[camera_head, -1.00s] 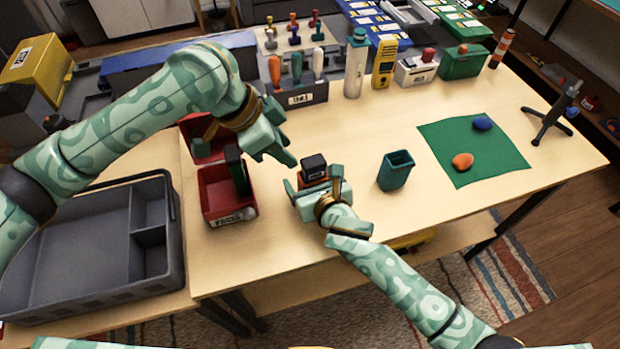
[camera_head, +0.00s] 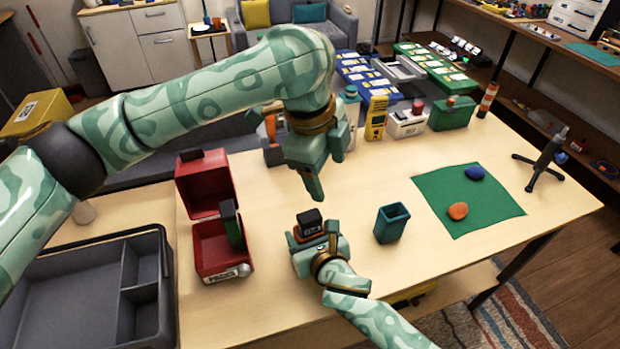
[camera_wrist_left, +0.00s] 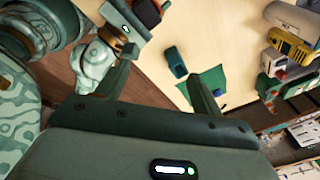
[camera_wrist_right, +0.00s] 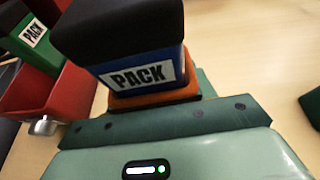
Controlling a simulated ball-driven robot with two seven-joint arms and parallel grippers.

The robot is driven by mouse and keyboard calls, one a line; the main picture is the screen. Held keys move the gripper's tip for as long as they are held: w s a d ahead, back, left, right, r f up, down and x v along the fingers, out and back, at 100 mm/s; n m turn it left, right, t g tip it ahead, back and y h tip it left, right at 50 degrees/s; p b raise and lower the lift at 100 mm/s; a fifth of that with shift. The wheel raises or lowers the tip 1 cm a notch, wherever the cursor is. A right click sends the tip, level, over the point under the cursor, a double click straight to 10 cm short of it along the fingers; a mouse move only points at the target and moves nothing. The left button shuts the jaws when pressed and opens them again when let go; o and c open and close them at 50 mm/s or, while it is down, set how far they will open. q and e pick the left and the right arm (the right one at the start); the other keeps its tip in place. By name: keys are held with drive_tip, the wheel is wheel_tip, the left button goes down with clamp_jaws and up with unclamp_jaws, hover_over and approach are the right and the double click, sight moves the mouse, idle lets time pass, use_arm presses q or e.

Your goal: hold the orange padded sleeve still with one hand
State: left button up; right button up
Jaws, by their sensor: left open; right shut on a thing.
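The orange padded sleeve (camera_wrist_right: 160,97) shows in the right wrist view as an orange band around the base of a dark-topped block labelled PACK (camera_wrist_right: 130,50). In the head view the block (camera_head: 309,219) stands upright, with the sleeve (camera_head: 308,232) partly hidden by the gripper. My right gripper (camera_head: 314,244) is shut on the sleeve, low over the table. My left gripper (camera_head: 314,190) is open and empty, above and behind the block. Its two spread fingers (camera_wrist_left: 160,88) show in the left wrist view, with the block (camera_wrist_left: 147,12) at the top.
An open red box (camera_head: 213,272) with a green block (camera_head: 232,222) inside stands left of the right gripper. A teal bin (camera_head: 391,226) is close on the right. A green mat (camera_head: 480,215) lies farther right. A grey divided tray (camera_head: 65,300) is at lower left.

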sight(309, 217)
use_arm(q)
drive_tip(key=a+f+m, duration=0.1)
drive_tip(key=f+m, duration=0.1)
drive_tip(key=f, duration=0.2)
drive_tip(key=a+f+m+y, duration=0.1)
drive_tip(key=f+m, duration=0.2)
drive_tip(key=f, duration=0.2)
drive_tip(key=f+m+g+y, duration=0.1)
drive_tip(key=f+m, duration=0.2)
drive_tip(key=f, duration=0.1)
drive_tip(key=shift+a+f, duration=0.25)
drive_tip(key=shift+a, duration=0.15)
drive_tip(key=c, duration=1.2)
drive_tip(key=shift+o, duration=0.6)
